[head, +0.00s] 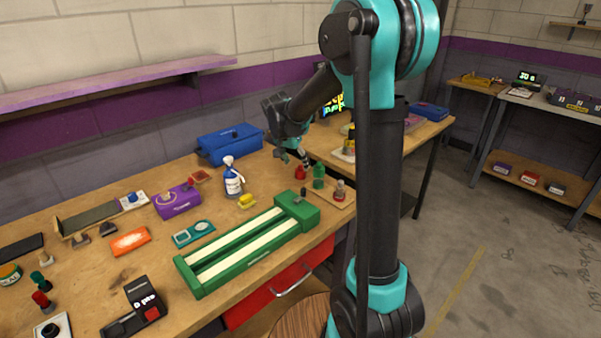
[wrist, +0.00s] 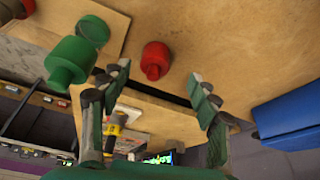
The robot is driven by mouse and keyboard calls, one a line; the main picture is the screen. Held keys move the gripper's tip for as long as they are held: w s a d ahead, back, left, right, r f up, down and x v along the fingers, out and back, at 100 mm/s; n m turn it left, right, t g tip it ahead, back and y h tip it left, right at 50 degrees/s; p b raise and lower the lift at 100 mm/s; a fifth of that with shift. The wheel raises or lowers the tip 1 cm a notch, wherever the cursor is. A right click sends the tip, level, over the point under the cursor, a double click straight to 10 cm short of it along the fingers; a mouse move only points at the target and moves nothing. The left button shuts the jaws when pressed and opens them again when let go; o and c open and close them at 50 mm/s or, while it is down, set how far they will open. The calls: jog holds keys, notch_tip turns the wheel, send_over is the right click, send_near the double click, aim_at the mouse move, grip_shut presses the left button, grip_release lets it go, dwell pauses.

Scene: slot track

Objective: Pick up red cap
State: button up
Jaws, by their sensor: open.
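The red cap (head: 300,173) stands on the wooden bench in the head view, beside a small wooden tray. In the wrist view the red cap (wrist: 155,58) is near the upper middle, between the lines of my two fingers and just past their tips. My gripper (head: 295,157) hangs just above and behind it in the head view. In the wrist view my gripper (wrist: 158,76) is open, with nothing between the fingers. How much height separates the fingertips from the cap is hard to tell.
A green capped container (head: 319,178) and a grey-and-red one (head: 340,190) stand at the tray (head: 338,203). The green one is close to my finger in the wrist view (wrist: 68,62).

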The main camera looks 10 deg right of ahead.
aim_at(300, 170)
jog(key=x, duration=0.4)
jog(key=shift+d+f, duration=0.3)
jog(key=shift+d, duration=0.15)
jog(key=shift+c, duration=0.4)
jog(key=c, duration=0.8)
